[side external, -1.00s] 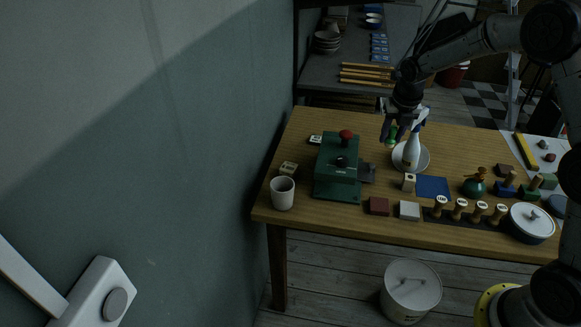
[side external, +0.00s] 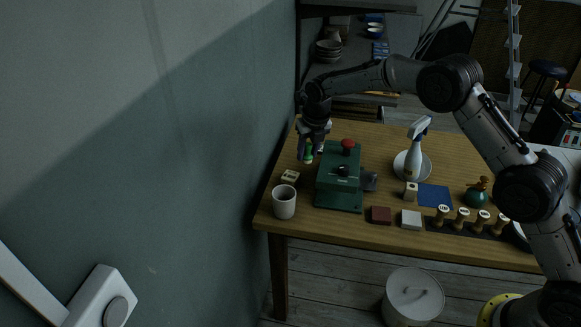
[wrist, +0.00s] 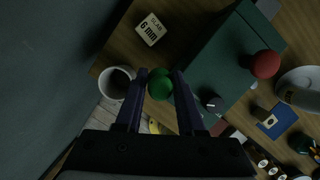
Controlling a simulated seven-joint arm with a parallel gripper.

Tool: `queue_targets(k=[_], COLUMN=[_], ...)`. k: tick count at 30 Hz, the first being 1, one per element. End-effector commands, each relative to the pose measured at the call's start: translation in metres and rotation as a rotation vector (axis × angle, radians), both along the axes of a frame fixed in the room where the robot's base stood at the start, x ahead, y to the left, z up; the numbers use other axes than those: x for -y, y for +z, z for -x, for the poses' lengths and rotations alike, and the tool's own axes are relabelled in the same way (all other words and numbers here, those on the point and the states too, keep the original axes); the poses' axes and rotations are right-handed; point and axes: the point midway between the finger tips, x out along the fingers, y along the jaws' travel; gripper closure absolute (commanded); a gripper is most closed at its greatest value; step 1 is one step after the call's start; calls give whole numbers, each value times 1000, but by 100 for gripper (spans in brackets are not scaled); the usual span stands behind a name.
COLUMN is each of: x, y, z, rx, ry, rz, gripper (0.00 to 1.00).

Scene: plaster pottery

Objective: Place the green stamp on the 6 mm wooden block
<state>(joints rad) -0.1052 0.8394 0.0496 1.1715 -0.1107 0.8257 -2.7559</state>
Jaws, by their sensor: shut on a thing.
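My gripper (side external: 309,158) is shut on the green stamp (side external: 309,147), in the air to the left of the green press. In the wrist view the stamp's round green top (wrist: 159,88) sits between the two fingertips (wrist: 159,75); its underside is hidden. The 6 mm wooden block (wrist: 150,29) is pale, with a "SLAB 6 mm" label on top. It lies on the table, apart from the stamp and above it in the wrist view. In the side view this block (side external: 290,176) appears behind the white cup and below the gripper.
A white cup (side external: 284,203) stands near the left front table corner. The green press (side external: 339,178) with its red knob (side external: 348,143) stands close on the right. A spray bottle (side external: 414,160), a blue mat (side external: 434,195) and several wooden stamps (side external: 462,214) are farther right.

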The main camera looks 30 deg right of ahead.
Motion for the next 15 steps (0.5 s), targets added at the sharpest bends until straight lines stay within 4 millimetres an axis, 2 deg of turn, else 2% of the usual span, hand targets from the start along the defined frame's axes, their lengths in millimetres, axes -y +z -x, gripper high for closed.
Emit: queue_targets(k=[6, 15], x=[-2, -4], y=[-17, -56], z=[-34, -64], rx=[0, 1], ry=[0, 0], rz=[0, 1], gripper=[100, 100])
